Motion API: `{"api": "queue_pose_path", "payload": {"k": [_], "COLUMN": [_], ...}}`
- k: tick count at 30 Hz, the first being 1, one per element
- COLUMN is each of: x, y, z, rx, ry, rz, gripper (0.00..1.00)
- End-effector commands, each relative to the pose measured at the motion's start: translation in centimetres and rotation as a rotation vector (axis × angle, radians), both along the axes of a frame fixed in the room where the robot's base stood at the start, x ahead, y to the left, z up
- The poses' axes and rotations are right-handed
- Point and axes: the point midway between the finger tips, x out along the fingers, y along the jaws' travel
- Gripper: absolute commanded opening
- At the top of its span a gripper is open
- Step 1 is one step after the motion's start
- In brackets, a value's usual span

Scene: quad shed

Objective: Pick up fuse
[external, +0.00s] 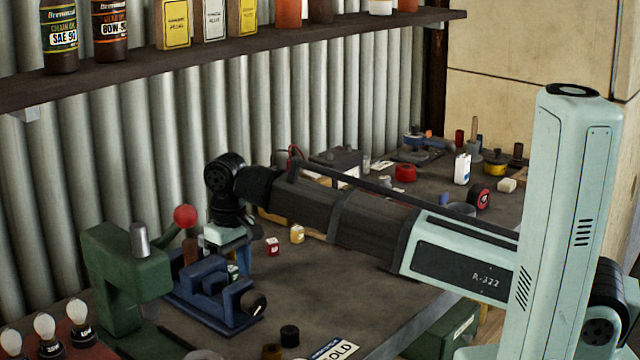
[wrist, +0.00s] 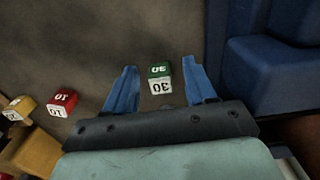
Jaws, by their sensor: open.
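A small green and white block marked 30, which looks like a fuse (wrist: 160,78), sits on the dark bench in the wrist view. My gripper (wrist: 159,66) is open, with its blue fingers on either side of this block in the picture. In the external view the green block (external: 233,272) shows partly, below my gripper (external: 236,262) and beside the blue vise. A red block marked 10 (wrist: 62,102) and a yellow block (wrist: 18,108) lie to the left.
The blue vise (external: 215,300) stands close by; its body (wrist: 275,75) fills the right of the wrist view. A green press (external: 125,270) with a red knob is left of it. Jars and tools crowd the bench's far end. Bench beyond the block is clear.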

Motion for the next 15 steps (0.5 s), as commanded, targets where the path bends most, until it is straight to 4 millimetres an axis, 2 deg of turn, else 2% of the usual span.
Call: {"api": "queue_pose_path", "payload": {"k": [5,15], "x": [0.01,0.01], "y": [0.02,0.02], "z": [-0.01,0.00], "rx": [0.001,0.000], "ry": [-0.001,0.000], "rz": [0.000,0.000], "gripper": [0.55,0.24]}}
